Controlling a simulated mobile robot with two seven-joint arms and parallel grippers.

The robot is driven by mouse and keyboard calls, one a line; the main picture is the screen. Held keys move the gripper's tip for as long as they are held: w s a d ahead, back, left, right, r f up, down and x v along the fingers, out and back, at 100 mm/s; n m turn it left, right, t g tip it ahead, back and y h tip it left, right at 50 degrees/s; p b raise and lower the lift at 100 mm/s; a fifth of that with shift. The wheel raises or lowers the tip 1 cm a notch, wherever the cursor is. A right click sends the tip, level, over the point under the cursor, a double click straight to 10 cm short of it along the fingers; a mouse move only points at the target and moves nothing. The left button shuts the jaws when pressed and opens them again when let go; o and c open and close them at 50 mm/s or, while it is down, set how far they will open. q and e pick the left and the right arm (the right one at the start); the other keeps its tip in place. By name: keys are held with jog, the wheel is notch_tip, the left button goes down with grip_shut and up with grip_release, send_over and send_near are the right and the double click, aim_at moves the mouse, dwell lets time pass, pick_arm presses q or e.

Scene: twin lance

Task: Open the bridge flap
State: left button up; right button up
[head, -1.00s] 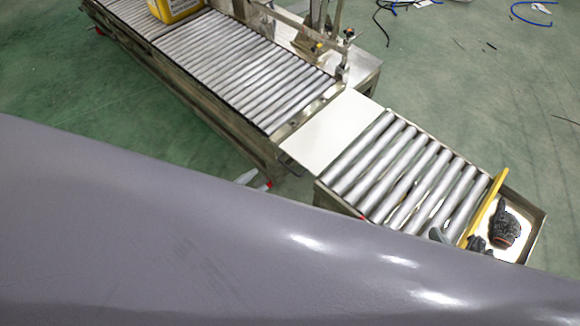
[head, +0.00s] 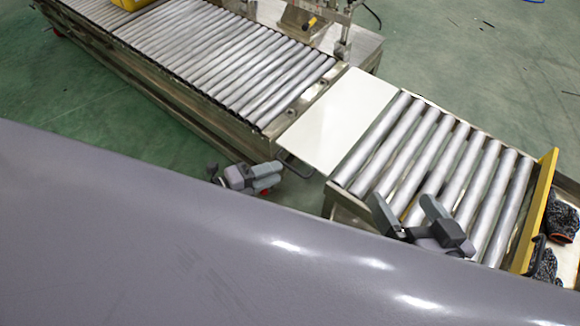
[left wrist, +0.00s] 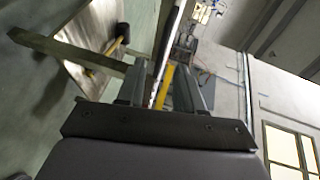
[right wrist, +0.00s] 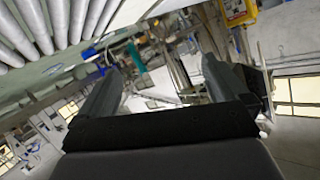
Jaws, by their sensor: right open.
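The bridge flap (head: 340,115) is a flat white plate lying level between the two roller conveyors in the head view. A dark looped handle (head: 294,166) sticks out from its lower left edge. My left gripper (head: 266,173) is low beside the handle's left end; whether it touches the handle is unclear. In the left wrist view its fingers (left wrist: 158,88) stand apart by a narrow gap, with a thin pale edge and a yellow bar in view between them. My right gripper (head: 406,206) is open and empty over the short conveyor's rollers; its fingers (right wrist: 160,85) are wide apart in the right wrist view.
The long roller conveyor (head: 225,60) carries a yellow container (head: 130,4) at top left. The short roller conveyor (head: 440,165) ends at a yellow stop bar (head: 538,212), with dark gloves (head: 562,220) beyond. My grey body hides the lower left. Green floor (head: 480,70) is free at upper right.

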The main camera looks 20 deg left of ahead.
aim_at(290, 167)
pick_arm(q)
jog(key=b+x, duration=0.1)
jog(key=x, duration=0.4)
jog(key=shift+w+d+b, duration=0.3)
grip_shut()
